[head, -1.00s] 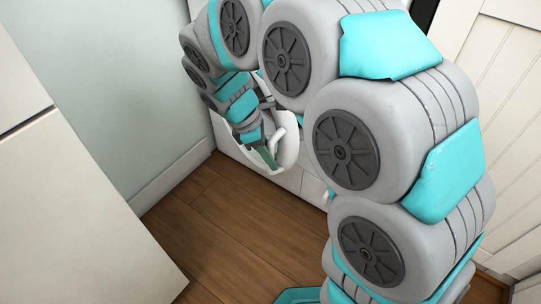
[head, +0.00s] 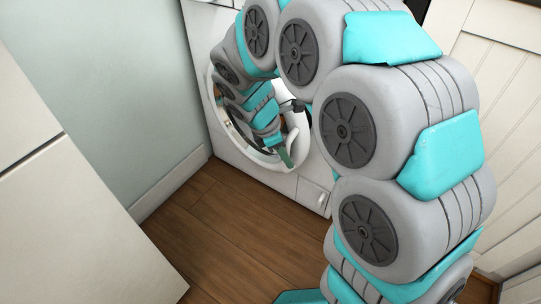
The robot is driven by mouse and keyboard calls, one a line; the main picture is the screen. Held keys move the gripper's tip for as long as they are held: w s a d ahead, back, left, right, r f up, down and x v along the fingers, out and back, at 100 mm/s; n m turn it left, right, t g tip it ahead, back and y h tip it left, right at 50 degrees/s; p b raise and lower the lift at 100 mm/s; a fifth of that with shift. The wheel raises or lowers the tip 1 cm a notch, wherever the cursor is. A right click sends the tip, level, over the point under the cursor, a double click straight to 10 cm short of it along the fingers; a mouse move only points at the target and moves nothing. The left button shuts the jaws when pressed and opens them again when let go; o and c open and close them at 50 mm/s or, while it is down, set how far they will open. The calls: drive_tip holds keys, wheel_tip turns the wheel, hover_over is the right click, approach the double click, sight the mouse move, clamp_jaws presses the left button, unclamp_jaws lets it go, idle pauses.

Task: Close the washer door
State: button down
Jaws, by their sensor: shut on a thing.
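The white washer (head: 232,138) stands at the back against the wall, its front facing me. The gripper is shut on the door; the exact contact is small and partly hidden.
A pale cabinet (head: 70,210) fills the left foreground. White panelled units (head: 505,120) stand at the right. A light wall (head: 120,80) is behind at left. The wooden floor (head: 220,235) in the middle is clear.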

sight(296, 126)
drive_tip(key=shift+n+t, duration=0.4)
drive_tip(key=shift+n, duration=0.5)
drive_tip(key=w+d+p, duration=0.1)
drive_tip(key=w+d, duration=0.1)
drive_tip(key=w+d+p, duration=0.2)
drive_tip(key=d, duration=0.1)
drive_tip(key=shift+r, duration=0.2)
drive_tip(key=shift+w+d+f, duration=0.15)
drive_tip(key=shift+w, duration=0.1)
drive_tip(key=c, duration=1)
unclamp_jaws()
drive_tip(key=shift+d, duration=0.1)
drive_tip(key=p+v, duration=0.1)
drive_tip(key=v, duration=0.6)
drive_tip(key=shift+s+r, duration=0.1)
drive_tip(key=shift+r, duration=0.3)
